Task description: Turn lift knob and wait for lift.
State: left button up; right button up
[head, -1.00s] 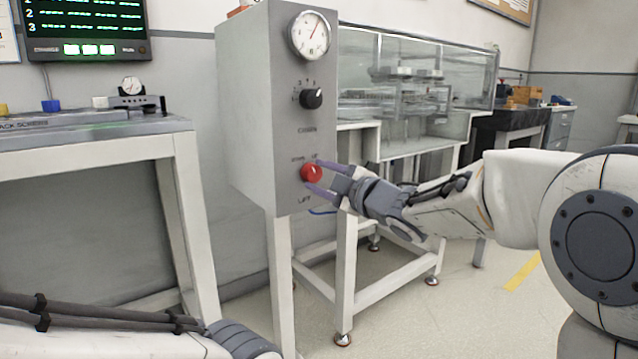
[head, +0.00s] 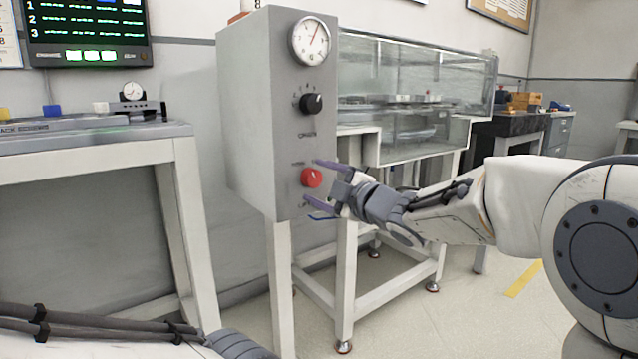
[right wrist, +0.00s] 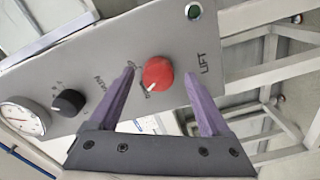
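The red lift knob (head: 311,178) sits low on the front of a grey control box (head: 250,110). In the right wrist view the red knob (right wrist: 157,73) has a white mark pointing to the lower left, beside the word LIFT. My right gripper (head: 312,181) is open, with its purple fingers on either side of the knob. In the wrist view gaps show between the knob and both fingers. A glass tank (head: 470,85) stands behind the box, with a rack (head: 415,99) inside it. My left arm shows at the bottom left; its gripper is out of view.
A black knob (head: 312,103) and a dial gauge (head: 310,40) are above the red knob. A green light (right wrist: 194,11) shows near the LIFT label. A grey bench (head: 90,150) stands at the left. Open floor lies at the lower right.

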jog(key=shift+d, duration=0.1)
jog(key=shift+s+d+r, duration=0.1)
jog(key=shift+s+d, duration=0.15)
jog(key=shift+s, duration=0.05)
jog(key=p+v, duration=0.3)
jog(key=v, duration=0.6)
jog(key=shift+s, duration=0.3)
